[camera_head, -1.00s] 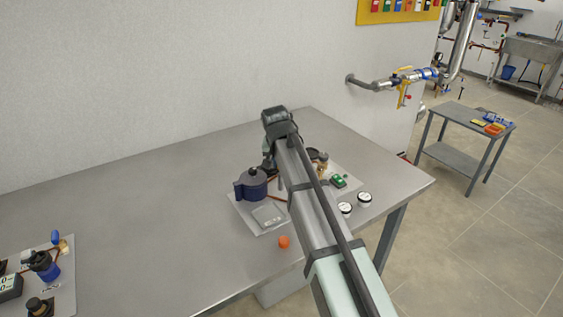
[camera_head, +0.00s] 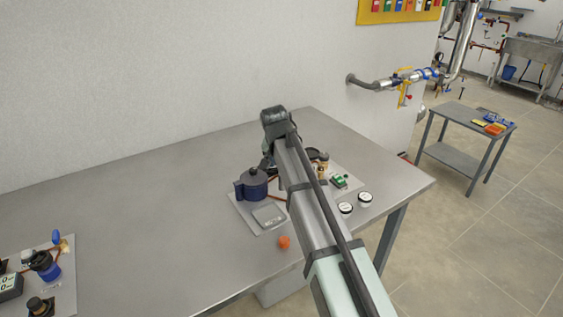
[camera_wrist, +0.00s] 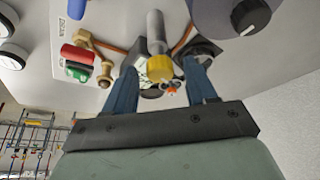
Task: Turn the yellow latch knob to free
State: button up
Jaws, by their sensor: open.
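The yellow latch knob (camera_wrist: 159,68) shows in the wrist view, at the end of a grey cylindrical post. My gripper (camera_wrist: 161,76) is open, its two blue fingers on either side of the yellow knob in the picture. I cannot tell whether either finger touches it. In the head view my arm covers the knob and my fingers. The knob's turn position cannot be read.
A mounting plate (camera_head: 246,214) on the grey table (camera_head: 150,215) carries a dark blue pot (camera_head: 254,185). A brass fitting (camera_wrist: 104,72) and a red-and-green part (camera_wrist: 77,61) sit beside the knob. Two white-faced gauges (camera_head: 345,208) and an orange cap (camera_head: 284,242) are nearby.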

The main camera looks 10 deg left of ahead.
jog(key=v, duration=1.4)
jog(key=shift+f, duration=0.1)
